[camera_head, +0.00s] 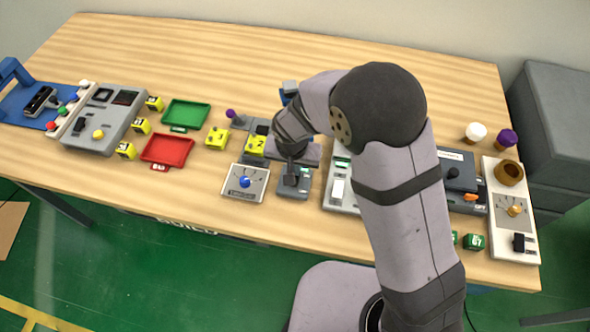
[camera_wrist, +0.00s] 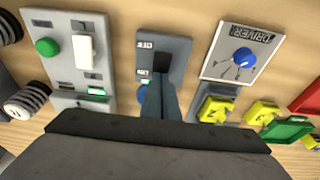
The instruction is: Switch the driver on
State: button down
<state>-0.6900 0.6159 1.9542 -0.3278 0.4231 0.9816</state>
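The driver panel (camera_wrist: 222,68) is a white plate marked DRIVER with a blue knob (camera_wrist: 244,57) and marks fanning out around it. In the head view the same panel (camera_head: 234,190) and its blue knob (camera_head: 245,182) lie near the table's front edge, left of my gripper (camera_head: 291,176). In the wrist view my gripper (camera_wrist: 161,84) has its narrow fingers together, over the lower part of a grey panel (camera_wrist: 180,48) with a black switch (camera_wrist: 165,64). Blue shows beside the fingers, partly hidden. I see nothing held between the fingertips.
A white panel (camera_wrist: 62,28) with a green button (camera_wrist: 47,47) and a white rocker (camera_wrist: 84,51) stands left in the wrist view. Yellow blocks (camera_wrist: 216,109) stand close to the driver panel. Green (camera_head: 186,112) and red (camera_head: 168,150) trays lie further left in the head view.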

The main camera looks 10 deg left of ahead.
jog(key=shift+s+d+f, duration=0.1)
jog(key=shift+s+f, duration=0.05)
jog(key=shift+s, duration=0.3)
jog(key=shift+s+b, duration=0.3)
jog(key=shift+s, duration=0.2)
jog(key=shift+r, duration=0.2)
jog(key=shift+r+p, duration=0.45)
jog(key=shift+r, duration=0.15)
jog(key=b+v, duration=0.1)
jog(key=v, duration=1.1)
jog(key=shift+s+r, duration=0.2)
jog(key=shift+r, duration=0.15)
